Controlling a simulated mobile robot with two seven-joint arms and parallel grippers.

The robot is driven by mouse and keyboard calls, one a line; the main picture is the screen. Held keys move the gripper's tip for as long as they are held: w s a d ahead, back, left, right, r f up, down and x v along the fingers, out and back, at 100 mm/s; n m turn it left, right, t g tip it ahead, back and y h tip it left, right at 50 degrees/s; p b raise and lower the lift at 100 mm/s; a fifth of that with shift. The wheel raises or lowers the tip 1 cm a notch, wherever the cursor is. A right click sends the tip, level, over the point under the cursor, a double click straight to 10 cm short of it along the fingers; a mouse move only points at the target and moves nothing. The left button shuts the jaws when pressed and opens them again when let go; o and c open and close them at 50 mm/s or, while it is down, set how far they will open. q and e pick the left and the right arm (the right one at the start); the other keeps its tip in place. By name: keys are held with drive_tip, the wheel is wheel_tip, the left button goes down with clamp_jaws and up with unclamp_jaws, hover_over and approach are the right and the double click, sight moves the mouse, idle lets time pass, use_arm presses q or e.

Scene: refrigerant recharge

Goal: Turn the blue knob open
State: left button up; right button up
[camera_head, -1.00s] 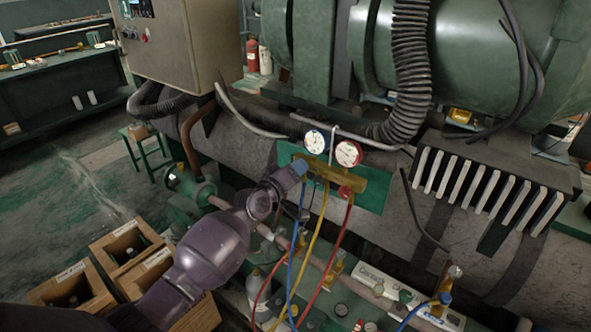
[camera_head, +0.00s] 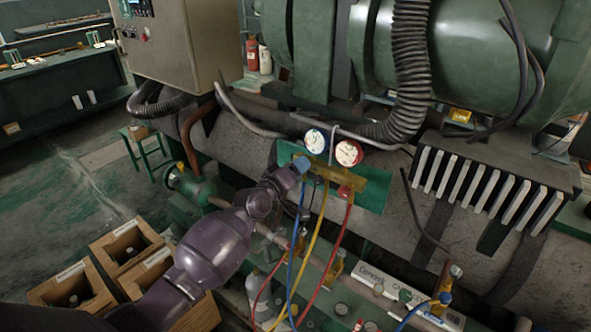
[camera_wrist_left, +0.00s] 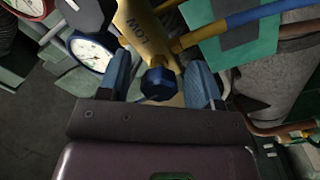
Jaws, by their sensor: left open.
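The blue knob (camera_wrist_left: 158,83) sits on the end of the brass manifold (camera_head: 338,180) and shows between my left gripper's two fingers in the left wrist view, with a gap on each side. My left gripper (camera_head: 301,165) is open at the manifold's left end in the head view, where its fingers hide the knob. The manifold's yellow body also shows in the left wrist view (camera_wrist_left: 142,40). A blue-rimmed gauge (camera_head: 316,141) and a red-rimmed gauge (camera_head: 349,153) stand on top. A red knob (camera_head: 345,191) is on the manifold's right side. My right gripper is out of view.
Blue, yellow and red hoses (camera_head: 318,226) hang below the manifold. A green panel (camera_head: 374,190) lies behind it. A black corrugated hose (camera_head: 410,70) comes down at the right. Wooden crates (camera_head: 127,247) stand at the lower left.

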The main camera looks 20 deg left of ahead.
use_arm(q)
drive_tip(key=v, duration=1)
drive_tip(key=shift+s, duration=0.35)
drive_tip(key=shift+a, duration=0.15)
